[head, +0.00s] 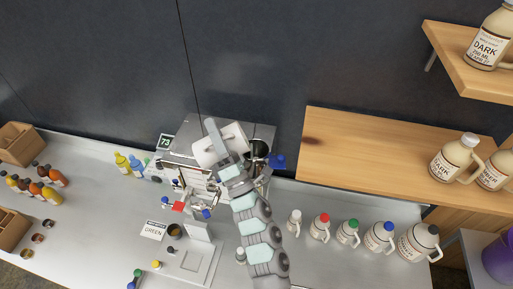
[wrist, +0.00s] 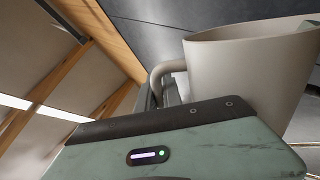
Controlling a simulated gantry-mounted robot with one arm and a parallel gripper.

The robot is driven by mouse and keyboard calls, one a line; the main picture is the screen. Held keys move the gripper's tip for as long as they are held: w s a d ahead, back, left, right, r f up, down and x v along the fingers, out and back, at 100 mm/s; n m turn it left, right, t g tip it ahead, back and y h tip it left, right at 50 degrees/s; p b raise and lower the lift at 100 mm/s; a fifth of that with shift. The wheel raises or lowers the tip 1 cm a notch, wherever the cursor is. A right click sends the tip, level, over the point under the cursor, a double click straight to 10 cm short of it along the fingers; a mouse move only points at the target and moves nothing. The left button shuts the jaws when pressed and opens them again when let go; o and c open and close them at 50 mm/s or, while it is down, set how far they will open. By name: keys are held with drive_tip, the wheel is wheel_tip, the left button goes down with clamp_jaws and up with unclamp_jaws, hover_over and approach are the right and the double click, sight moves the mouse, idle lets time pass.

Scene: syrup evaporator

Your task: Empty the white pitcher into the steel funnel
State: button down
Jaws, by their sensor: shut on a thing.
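The white pitcher (head: 205,152) is over the steel evaporator in the head view, partly covered by my arm. In the wrist view the pitcher (wrist: 245,75) fills the right side, with its rim at the top and its handle (wrist: 158,74) to the left. My gripper (wrist: 168,92) is shut at the handle and holds the pitcher. I cannot see inside the pitcher, and its exact tilt is unclear. A dark round-mouthed vessel (head: 258,149) sits just right of my gripper in the head view. I cannot tell whether it is the steel funnel.
The steel evaporator (head: 185,137) stands against the dark wall. Several capped jugs (head: 348,233) line the counter at right, below a wooden shelf (head: 375,155). Small bottles (head: 45,185) and wooden boxes (head: 17,143) are at left.

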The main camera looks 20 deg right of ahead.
drive_tip(key=shift+s+d+r+m+t+h+p, duration=0.15)
drive_tip(key=shift+d+r+m+h+p, duration=0.25)
drive_tip(key=shift+d+m+h+p, duration=0.45)
drive_tip(key=shift+d+r+m+t+h+p, duration=0.3)
drive_tip(key=shift+d+m+h+p, duration=0.25)
drive_tip(key=shift+m+h, duration=0.45)
idle(0.6)
